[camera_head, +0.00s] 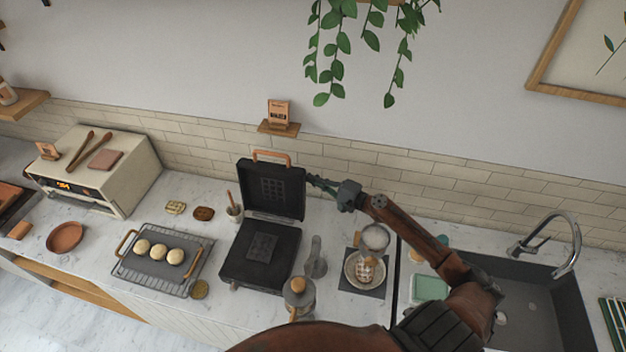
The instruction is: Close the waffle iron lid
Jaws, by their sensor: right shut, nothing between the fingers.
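The waffle iron stands open on the counter in the middle of the head view. Its dark lid (270,187) is raised and leans back toward the tiled wall, with an orange-brown handle (271,156) along its top edge. Its dark lower plate (261,257) lies flat in front of the lid. My right gripper (314,181) is shut and empty, with its fingertips at the right edge of the lid near the upper corner. I cannot tell whether they touch it. My left gripper is not in view.
A wire rack (136,271) with dough balls sits left of the iron. A utensil cup (235,213) stands close to its left side. A plunger pot (299,296) and a grey tool (316,262) stand at its right. A sink (535,310) is farther right.

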